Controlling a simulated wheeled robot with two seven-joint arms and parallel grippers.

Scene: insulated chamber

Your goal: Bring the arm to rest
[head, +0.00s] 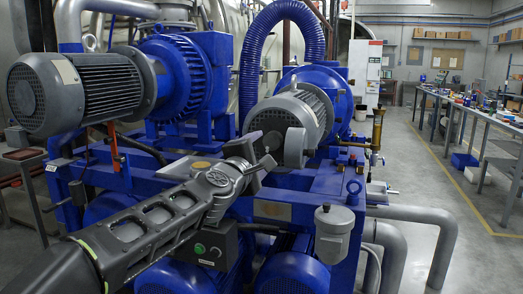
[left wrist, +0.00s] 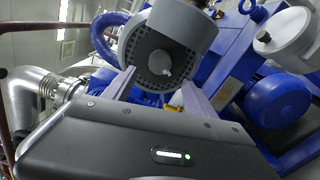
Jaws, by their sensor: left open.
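My left arm (head: 150,220) reaches in from the lower left of the head view. Its left gripper (head: 258,156) is open, in front of blue pump machinery and near the grey motor (head: 290,120). In the left wrist view the two fingers of my left gripper (left wrist: 158,80) stand apart with nothing between them. The round end of a grey motor (left wrist: 168,60) shows just beyond them. I cannot tell whether the fingers touch it. My right gripper is in neither view.
A larger grey motor (head: 75,92) on a blue pump stands at the left. A grey canister (head: 333,232) and grey pipes (head: 435,235) lie to the right of my arm. A long workbench (head: 470,108) stands further right, with open floor (head: 415,175) before it.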

